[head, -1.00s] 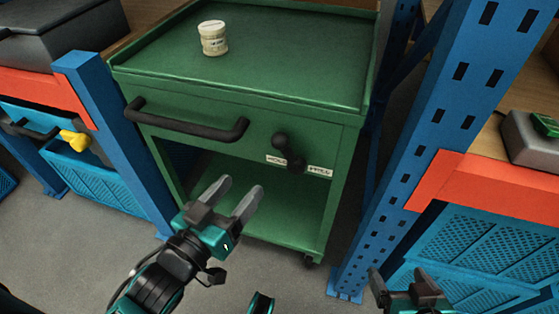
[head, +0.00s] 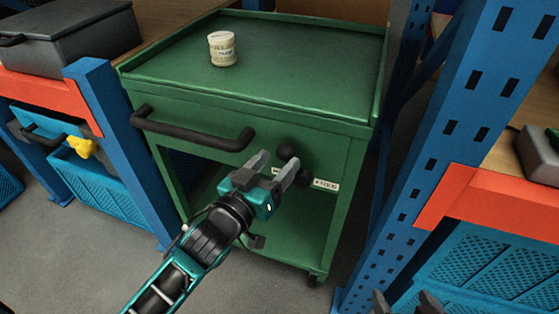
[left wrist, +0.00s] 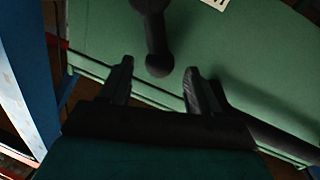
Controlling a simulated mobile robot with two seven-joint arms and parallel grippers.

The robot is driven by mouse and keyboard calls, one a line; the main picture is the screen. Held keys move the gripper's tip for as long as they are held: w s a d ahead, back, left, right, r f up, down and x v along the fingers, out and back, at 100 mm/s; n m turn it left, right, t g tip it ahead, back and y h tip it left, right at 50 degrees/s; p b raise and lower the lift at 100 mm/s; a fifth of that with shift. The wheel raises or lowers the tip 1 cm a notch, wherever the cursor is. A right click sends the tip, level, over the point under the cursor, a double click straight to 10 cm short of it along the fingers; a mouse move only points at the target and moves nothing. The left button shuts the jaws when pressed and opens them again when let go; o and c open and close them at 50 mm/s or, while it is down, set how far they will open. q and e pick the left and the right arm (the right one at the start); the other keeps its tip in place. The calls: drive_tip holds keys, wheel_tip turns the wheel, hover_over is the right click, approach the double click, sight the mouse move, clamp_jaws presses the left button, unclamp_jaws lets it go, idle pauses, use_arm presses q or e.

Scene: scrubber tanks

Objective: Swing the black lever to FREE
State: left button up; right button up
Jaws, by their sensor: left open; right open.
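My right gripper (head: 405,301) is open at the bottom edge.
A black handle bar (head: 190,130) runs along the cart front, left of the lever. A jar (head: 222,48) stands on the cart top. Blue rack posts (head: 118,150) flank the cart; the right post (head: 440,130) is close. The cart's lower shelf is open.

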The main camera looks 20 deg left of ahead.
use_arm(q)
drive_tip(key=shift+x, duration=1.05)
drive_tip(key=shift+c, duration=0.3)
clamp_jaws()
